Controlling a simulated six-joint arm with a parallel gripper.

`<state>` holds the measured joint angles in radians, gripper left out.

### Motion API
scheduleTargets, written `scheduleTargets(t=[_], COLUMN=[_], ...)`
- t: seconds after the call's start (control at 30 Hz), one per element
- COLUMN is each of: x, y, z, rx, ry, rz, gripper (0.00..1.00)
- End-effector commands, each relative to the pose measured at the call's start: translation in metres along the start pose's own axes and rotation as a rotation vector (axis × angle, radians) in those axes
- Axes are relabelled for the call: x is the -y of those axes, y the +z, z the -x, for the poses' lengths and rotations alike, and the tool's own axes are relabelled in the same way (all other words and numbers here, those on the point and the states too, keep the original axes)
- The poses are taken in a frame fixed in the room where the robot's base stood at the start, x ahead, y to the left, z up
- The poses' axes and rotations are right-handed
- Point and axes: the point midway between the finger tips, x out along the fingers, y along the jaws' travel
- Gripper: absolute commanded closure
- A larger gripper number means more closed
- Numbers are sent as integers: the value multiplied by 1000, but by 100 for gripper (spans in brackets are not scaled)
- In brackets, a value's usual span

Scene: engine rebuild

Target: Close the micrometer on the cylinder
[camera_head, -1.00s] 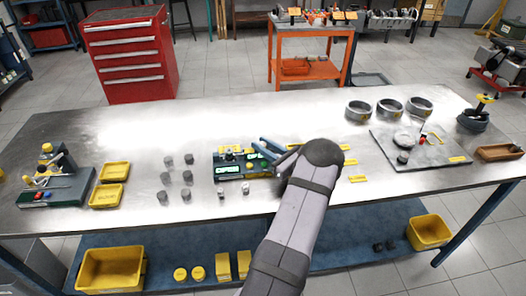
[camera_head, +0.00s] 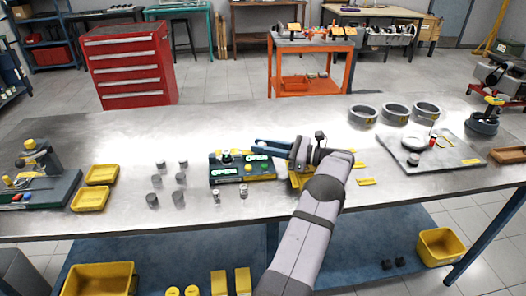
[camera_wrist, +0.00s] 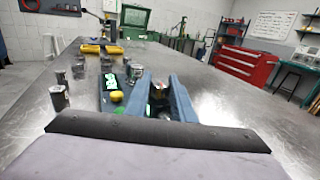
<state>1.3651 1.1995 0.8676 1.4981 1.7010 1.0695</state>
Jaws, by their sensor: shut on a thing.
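The micrometer station (camera_head: 228,177) is a dark green block with lit displays, left of my gripper in the head view. Its top carries small metal parts and a yellow button. My gripper (camera_head: 262,147) has blue fingers that point left, over the back right end of the station. In the wrist view my gripper (camera_wrist: 160,90) has a small metallic, yellowish part between its fingers, which I take for the micrometer's thimble. Small grey cylinders (camera_head: 152,199) stand upright left of the station. Two smaller silver ones (camera_head: 216,197) stand at its front. Whether a cylinder sits between the micrometer's faces is unclear.
Yellow trays (camera_head: 101,174) and a gauge stand (camera_head: 40,185) are at the left. Rings (camera_head: 396,112) and a plate with parts (camera_head: 455,157) are at the right. Yellow labels (camera_head: 366,182) lie near my wrist. The table's front strip is clear.

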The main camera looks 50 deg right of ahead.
Motion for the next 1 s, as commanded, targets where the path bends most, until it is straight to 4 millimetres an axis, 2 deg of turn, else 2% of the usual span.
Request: scheduleTargets(t=[0.6,0.63,0.7,1.0], x=[0,0,0,0], y=[1,1,1,0], z=[0,0,0,0], rx=[3,4,3,2], ry=[27,27,27,26], rz=[-1,-1,-1,0], gripper=[100,75,59,59])
